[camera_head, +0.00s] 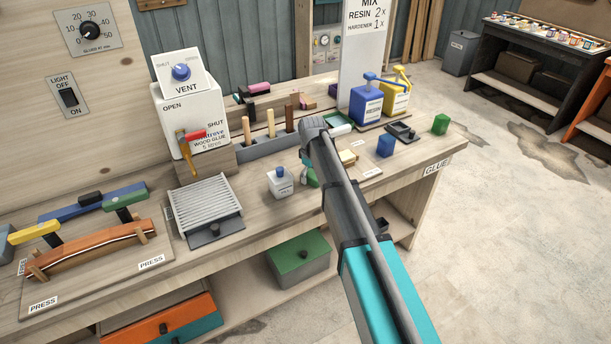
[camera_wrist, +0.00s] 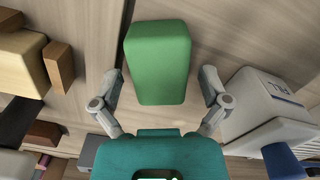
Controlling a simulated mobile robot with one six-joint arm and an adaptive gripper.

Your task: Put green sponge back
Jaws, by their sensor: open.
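The green sponge (camera_wrist: 157,62) is a rounded green block in the wrist view. It lies between the two spread fingers of my gripper (camera_wrist: 161,78), with a gap on each side. My gripper is open, with its teal palm just below the sponge in that view. In the head view, a green piece (camera_head: 312,178) that looks like the sponge shows on the bench beside my arm, partly hidden. My arm hides most of my gripper there.
A white bottle with a blue cap (camera_head: 280,181) stands close by on the left. Blue (camera_head: 386,146) and green (camera_head: 440,123) blocks stand to the right. Behind are a grey rack (camera_head: 262,147) with upright handles and blue (camera_head: 366,104) and yellow (camera_head: 396,97) pump containers.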

